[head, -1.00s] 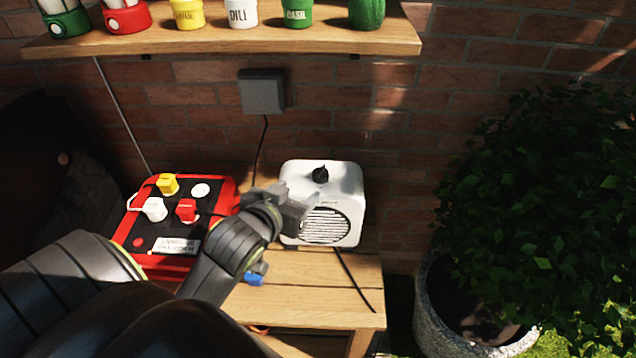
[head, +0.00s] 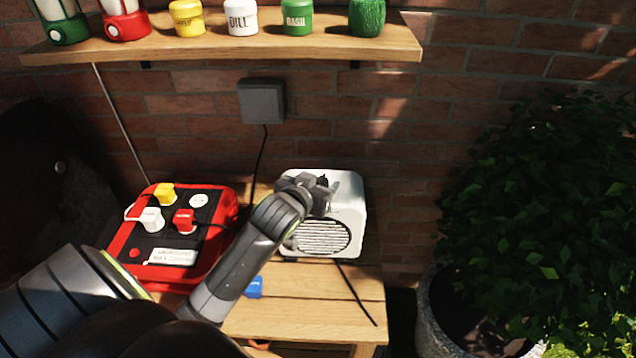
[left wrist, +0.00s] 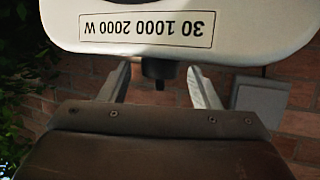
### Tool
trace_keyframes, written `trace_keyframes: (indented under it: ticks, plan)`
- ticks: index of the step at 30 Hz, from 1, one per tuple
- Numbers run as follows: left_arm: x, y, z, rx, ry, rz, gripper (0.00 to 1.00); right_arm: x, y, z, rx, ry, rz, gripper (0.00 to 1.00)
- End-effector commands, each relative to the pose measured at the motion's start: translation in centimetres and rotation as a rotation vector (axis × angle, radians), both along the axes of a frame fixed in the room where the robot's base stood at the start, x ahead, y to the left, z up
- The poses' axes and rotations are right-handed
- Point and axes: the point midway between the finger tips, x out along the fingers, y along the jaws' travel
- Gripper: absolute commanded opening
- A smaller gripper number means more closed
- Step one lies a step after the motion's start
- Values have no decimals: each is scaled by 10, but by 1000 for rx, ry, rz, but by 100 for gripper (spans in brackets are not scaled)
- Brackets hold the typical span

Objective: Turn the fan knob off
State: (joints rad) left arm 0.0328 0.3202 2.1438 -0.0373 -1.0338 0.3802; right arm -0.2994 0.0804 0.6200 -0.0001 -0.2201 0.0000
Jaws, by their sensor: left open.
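The white fan heater (head: 348,215) stands on the wooden table with its round grille facing front. Its dark knob (head: 323,179) on top is mostly hidden by my left gripper (head: 320,190), which is at the heater's upper front. In the left wrist view, the picture is upside down: the heater (left wrist: 190,52) shows its label "30 1000 2000 W". The dark knob (left wrist: 158,71) sits between the two open fingers of my left gripper (left wrist: 160,78), with gaps on both sides. My right gripper is not in view.
A red power box (head: 215,225) with coloured plugs sits left of the heater. A blue block (head: 254,287) lies on the table (head: 300,322). Spice jars stand on a shelf (head: 240,47) above.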

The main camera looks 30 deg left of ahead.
Motion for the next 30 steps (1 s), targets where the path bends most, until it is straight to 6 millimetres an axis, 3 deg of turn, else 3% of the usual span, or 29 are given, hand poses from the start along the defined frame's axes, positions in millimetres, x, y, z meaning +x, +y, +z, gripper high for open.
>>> trace_keyframes:
  ticks: [6,16,30]
  plan:
    - [0,0,0,0,0,0,54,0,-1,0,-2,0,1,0]
    - [0,0,0,0,0,0,12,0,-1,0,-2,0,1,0]
    - [2,-4,2,-7,0,185,12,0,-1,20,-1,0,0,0]
